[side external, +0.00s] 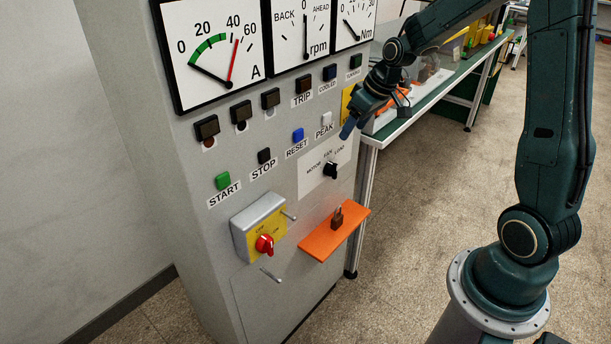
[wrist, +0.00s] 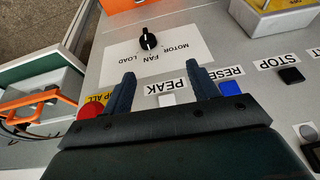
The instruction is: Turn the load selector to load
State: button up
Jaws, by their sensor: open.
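The load selector is a black knob (side external: 331,171) on a white label plate (side external: 313,181) on the grey panel front. The labels MOTOR, FAN and LOAD sit in an arc above it. The knob seems roughly lined up with FAN, but its pointer is too small to be sure. In the wrist view the knob (wrist: 148,40) appears beyond my fingers, with LOAD on the left. My gripper (side external: 350,126) is up and to the right of the knob, apart from it. In the wrist view my gripper (wrist: 160,76) is open, with nothing between its fingers.
The white PEAK button (side external: 326,119) and blue RESET button (side external: 298,135) lie near my fingers. A red button (wrist: 91,111) shows at lower left in the wrist view. Below the knob, an orange shelf (side external: 315,246) juts out with a padlock (side external: 337,217). A switch box with red handle (side external: 264,244) stands left.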

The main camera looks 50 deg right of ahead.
jog(key=s+a+r, duration=0.6)
jog(key=a+r, duration=0.1)
jog(key=shift+r, duration=0.2)
dwell(0.4)
jog(key=shift+w+h, duration=0.15)
jog(key=shift+h, duration=0.15)
jog(key=c, duration=0.6)
jog(key=shift+w+f, duration=0.1)
jog(key=shift+f, duration=0.15)
jog(key=c, duration=0.3)
jog(key=w+f+h, duration=0.1)
jog(key=w+f, duration=0.1)
jog(key=f, duration=0.2)
jog(key=w+a+f+m+h, duration=0.1)
jog(key=w+f+h, duration=0.1)
jog(key=f, duration=0.2)
jog(key=w+a+f+h, duration=0.1)
jog(key=w+f, duration=0.2)
jog(key=f, duration=0.1)
jog(key=shift+a+h, duration=0.1)
jog(key=shift+h, duration=0.3)
grip_shut()
jog(key=shift+w+a+f+h, duration=0.25)
jog(key=shift+w+f+h, duration=0.1)
jog(key=shift+f+h, duration=0.2)
